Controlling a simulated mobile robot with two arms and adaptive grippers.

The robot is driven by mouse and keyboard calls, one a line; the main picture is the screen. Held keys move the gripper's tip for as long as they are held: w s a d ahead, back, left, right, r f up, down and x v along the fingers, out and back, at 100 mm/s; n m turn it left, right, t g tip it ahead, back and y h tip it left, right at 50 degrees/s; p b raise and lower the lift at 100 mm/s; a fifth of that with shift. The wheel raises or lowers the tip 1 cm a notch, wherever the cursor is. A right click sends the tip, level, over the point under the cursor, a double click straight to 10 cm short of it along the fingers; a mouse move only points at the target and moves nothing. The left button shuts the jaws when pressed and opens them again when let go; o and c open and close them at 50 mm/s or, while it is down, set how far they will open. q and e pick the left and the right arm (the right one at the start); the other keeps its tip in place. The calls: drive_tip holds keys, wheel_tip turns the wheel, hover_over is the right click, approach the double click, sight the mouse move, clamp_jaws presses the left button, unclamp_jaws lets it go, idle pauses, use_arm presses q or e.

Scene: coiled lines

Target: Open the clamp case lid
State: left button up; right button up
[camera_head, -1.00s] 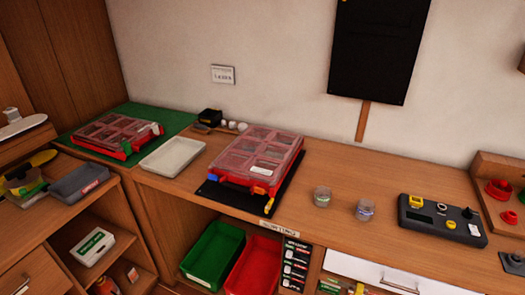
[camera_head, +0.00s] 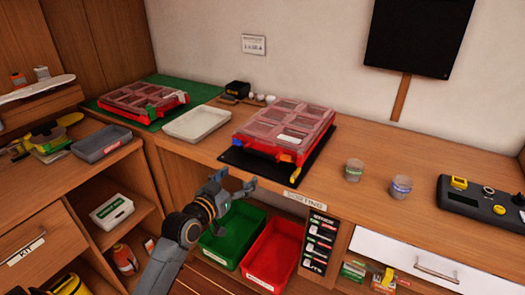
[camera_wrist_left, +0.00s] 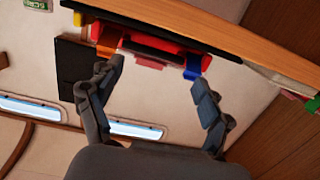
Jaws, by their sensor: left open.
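A red case (camera_head: 283,130) with a clear, compartmented lid lies on a black mat (camera_head: 262,171) on the bench; its lid looks shut. It has an orange-yellow latch and a blue latch on its front edge. A similar red case (camera_head: 143,102) lies shut on a green mat at the left; I cannot read which is the clamp case. My left gripper (camera_head: 236,186) is open and empty, in front of the bench edge, below and left of the nearer case. In the left wrist view, the red front with its blue latch (camera_wrist_left: 192,70) shows beyond the spread fingers.
A pale tray (camera_head: 196,123) lies between the cases. Two small jars (camera_head: 354,170) and a dark device (camera_head: 486,205) stand to the right. Green and red bins (camera_head: 272,252) sit below the bench.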

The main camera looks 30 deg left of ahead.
sight(265, 140)
use_arm(q)
wheel_tip(265, 140, up, 5)
drive_tip(key=t, duration=0.1)
drive_tip(key=w, duration=1.3)
drive_tip(key=shift+d+f+p, duration=0.25)
drive_tip(key=shift+d+p, duration=0.15)
